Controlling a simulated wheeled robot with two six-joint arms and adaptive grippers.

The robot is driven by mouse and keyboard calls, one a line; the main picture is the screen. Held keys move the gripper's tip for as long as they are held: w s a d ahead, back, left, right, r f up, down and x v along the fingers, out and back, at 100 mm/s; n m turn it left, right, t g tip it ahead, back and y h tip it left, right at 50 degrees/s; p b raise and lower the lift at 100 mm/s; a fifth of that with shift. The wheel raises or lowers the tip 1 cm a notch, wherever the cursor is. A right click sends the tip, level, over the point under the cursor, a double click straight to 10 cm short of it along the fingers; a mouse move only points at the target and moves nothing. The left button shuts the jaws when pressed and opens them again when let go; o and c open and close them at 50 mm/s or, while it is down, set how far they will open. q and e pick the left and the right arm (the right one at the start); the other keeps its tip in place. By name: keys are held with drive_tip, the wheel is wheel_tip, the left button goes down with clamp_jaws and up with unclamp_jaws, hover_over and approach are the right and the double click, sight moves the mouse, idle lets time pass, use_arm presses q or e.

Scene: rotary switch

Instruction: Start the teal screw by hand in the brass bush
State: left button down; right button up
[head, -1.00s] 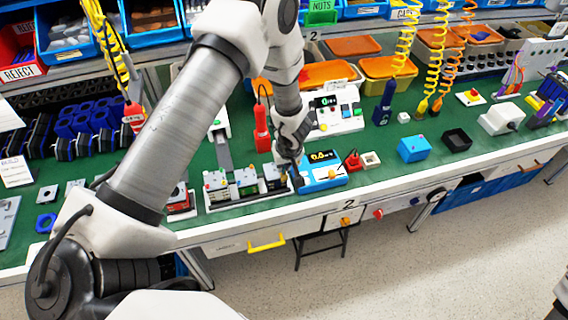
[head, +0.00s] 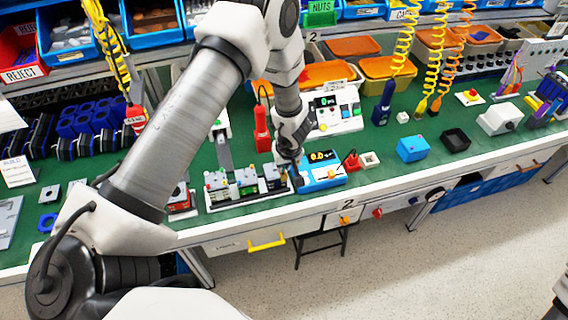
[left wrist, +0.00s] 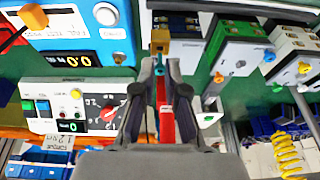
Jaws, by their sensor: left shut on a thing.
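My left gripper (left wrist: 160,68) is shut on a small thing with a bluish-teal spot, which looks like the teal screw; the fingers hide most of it. A brass-coloured block (left wrist: 161,41), which looks like the brass bush, shows right at the fingertips. I cannot tell whether screw and bush touch. In the head view the left gripper (head: 296,178) reaches down at the right end of a row of small switch units (head: 246,182), beside a blue meter (head: 322,172). The screw is too small to make out there. My right gripper is not in view.
A red screwdriver-like tool (head: 262,128) stands behind the gripper. A white panel with buttons (head: 336,112) lies farther back.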

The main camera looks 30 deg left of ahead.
use_arm(q)
drive_tip(key=shift+f, duration=0.55)
idle(0.9)
drive_tip(key=shift+f, duration=0.2)
idle(0.5)
drive_tip(key=shift+f, duration=0.1)
drive_tip(key=shift+m+t+h+b, duration=0.3)
drive_tip(key=shift+m+b, duration=0.55)
drive_tip(key=shift+m, duration=0.35)
drive_tip(key=shift+m+h+b, duration=0.3)
drive_tip(key=shift+m+b, duration=0.4)
drive_tip(key=shift+m, duration=0.5)
drive_tip(key=shift+m+t, duration=0.3)
drive_tip(key=shift+m, duration=0.1)
